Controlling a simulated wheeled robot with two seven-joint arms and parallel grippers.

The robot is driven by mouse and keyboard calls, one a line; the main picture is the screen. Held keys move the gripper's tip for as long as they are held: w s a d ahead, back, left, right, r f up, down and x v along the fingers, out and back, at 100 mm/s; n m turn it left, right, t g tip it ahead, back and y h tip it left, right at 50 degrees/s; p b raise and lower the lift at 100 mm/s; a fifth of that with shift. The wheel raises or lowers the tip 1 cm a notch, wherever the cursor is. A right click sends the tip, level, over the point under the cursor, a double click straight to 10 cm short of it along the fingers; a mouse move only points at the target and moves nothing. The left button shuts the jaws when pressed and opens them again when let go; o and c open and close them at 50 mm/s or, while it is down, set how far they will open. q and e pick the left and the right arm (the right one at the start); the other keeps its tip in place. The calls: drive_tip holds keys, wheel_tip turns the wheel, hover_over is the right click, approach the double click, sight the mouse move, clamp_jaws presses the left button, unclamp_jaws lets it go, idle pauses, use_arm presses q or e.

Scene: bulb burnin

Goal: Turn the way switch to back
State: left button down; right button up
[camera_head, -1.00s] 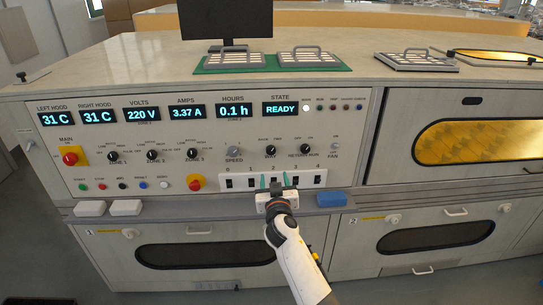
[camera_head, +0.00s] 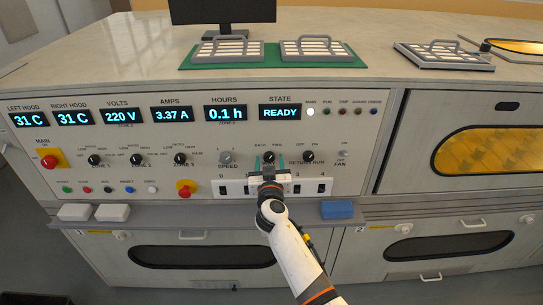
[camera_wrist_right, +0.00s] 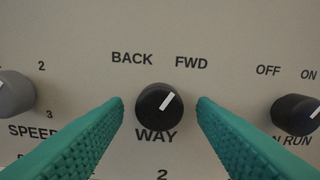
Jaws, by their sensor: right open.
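The way switch is a round black knob with a white pointer line; in the right wrist view it (camera_wrist_right: 159,104) sits between the labels BACK and FWD, above the word WAY. Its pointer leans up and right, towards FWD. In the head view the way knob (camera_head: 268,157) is partly hidden by my gripper. My right gripper (camera_head: 268,164) is open, with its teal fingers on either side of the knob; in the right wrist view both fingers (camera_wrist_right: 160,112) stand apart from it. My left gripper is not in view.
The speed knob (camera_wrist_right: 14,94) is left of the way switch and the return run knob (camera_wrist_right: 297,115) is right of it. A row of numbered slots (camera_head: 232,188) lies below. A blue block (camera_head: 337,209) rests on the ledge. The state display (camera_head: 279,112) reads READY.

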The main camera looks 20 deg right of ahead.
drive_tip(key=shift+s+a+r, duration=0.1)
drive_tip(key=shift+s, duration=0.05)
drive_tip(key=c, duration=1)
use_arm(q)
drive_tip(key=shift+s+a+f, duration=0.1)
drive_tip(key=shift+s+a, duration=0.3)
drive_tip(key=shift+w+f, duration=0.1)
use_arm(e)
drive_tip(key=shift+n, duration=0.4)
drive_tip(key=shift+n+b, duration=0.55)
drive_tip(key=shift+n, duration=0.45)
drive_tip(key=n, duration=0.2)
drive_tip(key=shift+n, duration=0.3)
drive_tip(key=n, duration=0.3)
drive_tip(key=shift+n, duration=0.3)
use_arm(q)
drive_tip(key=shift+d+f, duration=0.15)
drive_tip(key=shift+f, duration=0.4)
use_arm(e)
drive_tip(key=shift+n, duration=1.5)
